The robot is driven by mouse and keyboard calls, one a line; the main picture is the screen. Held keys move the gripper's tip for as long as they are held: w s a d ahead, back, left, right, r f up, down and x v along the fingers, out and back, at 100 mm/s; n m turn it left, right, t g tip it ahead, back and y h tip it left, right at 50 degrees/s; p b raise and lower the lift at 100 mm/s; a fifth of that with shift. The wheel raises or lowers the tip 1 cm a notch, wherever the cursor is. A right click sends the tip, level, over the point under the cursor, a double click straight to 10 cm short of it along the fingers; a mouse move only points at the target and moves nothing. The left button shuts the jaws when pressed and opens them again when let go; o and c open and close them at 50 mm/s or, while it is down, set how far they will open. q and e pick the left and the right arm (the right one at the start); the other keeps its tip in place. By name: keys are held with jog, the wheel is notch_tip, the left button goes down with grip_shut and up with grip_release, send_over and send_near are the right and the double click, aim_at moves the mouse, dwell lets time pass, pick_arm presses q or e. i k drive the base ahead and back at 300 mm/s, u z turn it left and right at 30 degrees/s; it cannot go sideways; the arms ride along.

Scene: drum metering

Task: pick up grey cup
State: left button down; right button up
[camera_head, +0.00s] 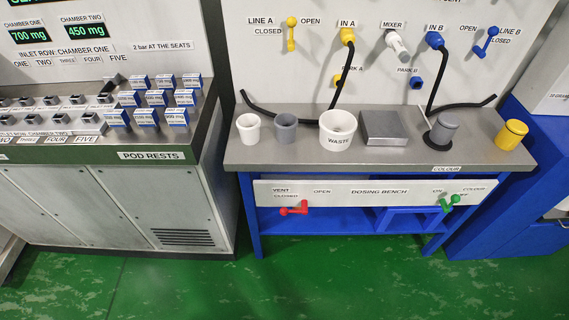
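A small grey cup (285,128) stands upright on the grey top of the dosing bench (262,160). It is between a white cup (249,129) on its left and the larger white WASTE cup (337,131) on its right, apart from both. A darker grey round container (442,129) stands further right on a black disc. A thin white stick shows beside it. Neither of my grippers is in view.
A grey box (384,127) and a yellow container (511,135) also stand on the bench. Black hoses (432,85) hang from the panel behind onto the bench. Pod rests with several labelled pods (146,116) are at left. The green floor (350,285) in front is clear.

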aim_at(286, 123)
jog(key=z, duration=0.65)
jog(key=k, duration=0.15)
jog(key=u, duration=1.5)
jog(key=i, duration=1.15)
jog(key=z, duration=0.85)
